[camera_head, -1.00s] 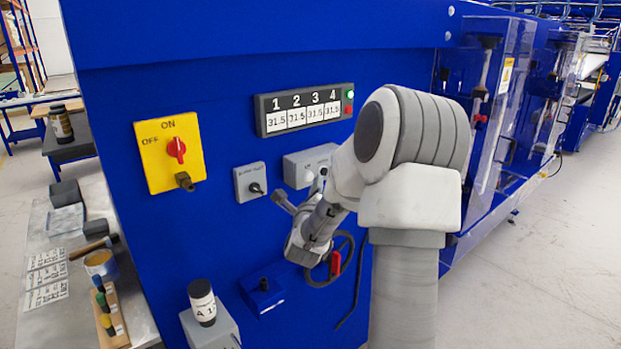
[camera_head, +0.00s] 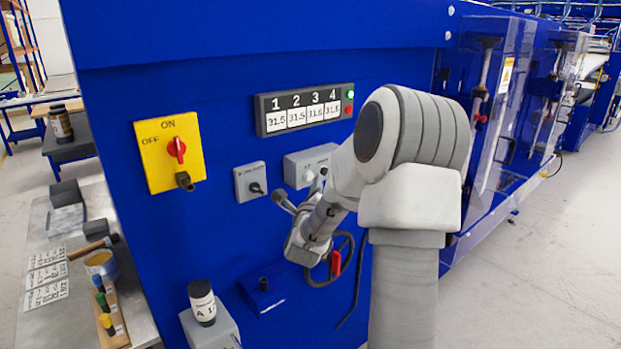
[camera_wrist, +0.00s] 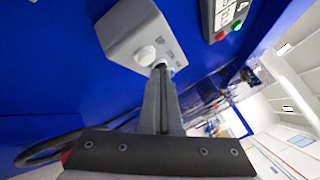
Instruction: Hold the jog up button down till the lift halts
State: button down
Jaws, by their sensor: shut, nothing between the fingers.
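The jog control box (camera_head: 296,163) is a small grey box on the blue machine panel; it also shows in the wrist view (camera_wrist: 128,27). A round white button (camera_wrist: 146,55) sits on its face, left of my fingertips in the wrist view. My gripper (camera_wrist: 160,72) is shut and empty, its fingertips at the box's lower face beside that button. They cover whatever lies right behind them, so I cannot tell whether a button there is pressed. The box's lettering is too small to read. In the head view my arm hides part of the box's right side.
A display (camera_head: 304,109) above reads 31.5 in each window, with green and red lamps at its right. A grey switch box (camera_head: 250,182) and a yellow ON/OFF switch (camera_head: 171,153) are to the left.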

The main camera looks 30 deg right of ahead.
jog(key=shift+w+f+b, duration=0.1)
jog(key=shift+w+b, duration=0.1)
jog(key=shift+b, duration=0.15)
jog(key=shift+w, duration=0.2)
jog(key=shift+w+a+b, duration=0.1)
jog(key=shift+w+b, duration=0.35)
jog(key=shift+b, duration=0.05)
dwell(1.8)
dwell(3.5)
jog(key=shift+s+b, duration=0.55)
jog(key=shift+s, duration=0.3)
jog(key=shift+s+d+b, duration=0.15)
jog(key=shift+s+b, duration=0.35)
jog(key=shift+s, duration=0.75)
jog(key=shift+s+d+b, duration=0.15)
jog(key=shift+s+b, duration=0.35)
jog(key=shift+s, duration=0.75)
